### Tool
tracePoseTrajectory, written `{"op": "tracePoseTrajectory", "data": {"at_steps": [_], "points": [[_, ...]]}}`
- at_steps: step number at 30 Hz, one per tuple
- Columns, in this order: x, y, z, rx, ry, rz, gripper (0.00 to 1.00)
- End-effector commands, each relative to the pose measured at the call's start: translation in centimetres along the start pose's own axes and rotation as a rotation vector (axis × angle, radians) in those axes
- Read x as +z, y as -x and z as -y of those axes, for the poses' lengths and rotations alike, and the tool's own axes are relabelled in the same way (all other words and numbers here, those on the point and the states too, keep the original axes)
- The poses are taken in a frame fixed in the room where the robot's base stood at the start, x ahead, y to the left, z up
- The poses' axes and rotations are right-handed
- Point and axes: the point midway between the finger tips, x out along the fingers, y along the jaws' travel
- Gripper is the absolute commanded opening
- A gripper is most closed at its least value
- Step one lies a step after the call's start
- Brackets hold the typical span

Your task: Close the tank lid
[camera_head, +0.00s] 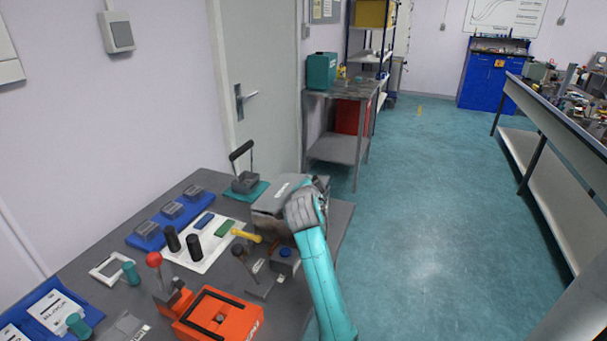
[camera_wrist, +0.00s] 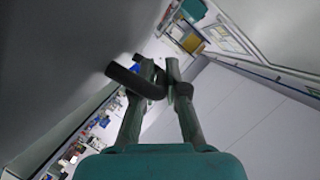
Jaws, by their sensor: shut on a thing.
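The grey tank (camera_head: 268,203) stands at the right back of the dark bench in the head view, with a light label on its top. My gripper is hidden there behind my own wrist, which covers the tank's right side. In the wrist view my gripper (camera_wrist: 162,74) is shut on a dark, curved handle (camera_wrist: 124,76), which appears to belong to the tank lid. A large grey surface (camera_wrist: 65,50), probably the lid, fills the left of that view. How far the lid is tilted cannot be told.
An orange box (camera_head: 218,314), a red-knobbed lever (camera_head: 154,260), a white sheet (camera_head: 200,262) with black cylinders, and a blue tray (camera_head: 140,241) crowd the bench. The floor (camera_head: 430,220) to the right is clear.

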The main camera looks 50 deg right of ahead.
Motion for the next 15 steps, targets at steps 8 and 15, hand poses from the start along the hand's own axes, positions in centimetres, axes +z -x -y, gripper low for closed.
{"op": "tracePoseTrajectory", "data": {"at_steps": [8,15], "points": [[0.7,-0.3,-1.8,-0.009,-0.023,0.001,0.0],[0.9,-0.4,-2.4,-0.008,-0.021,0.001,0.0]]}}
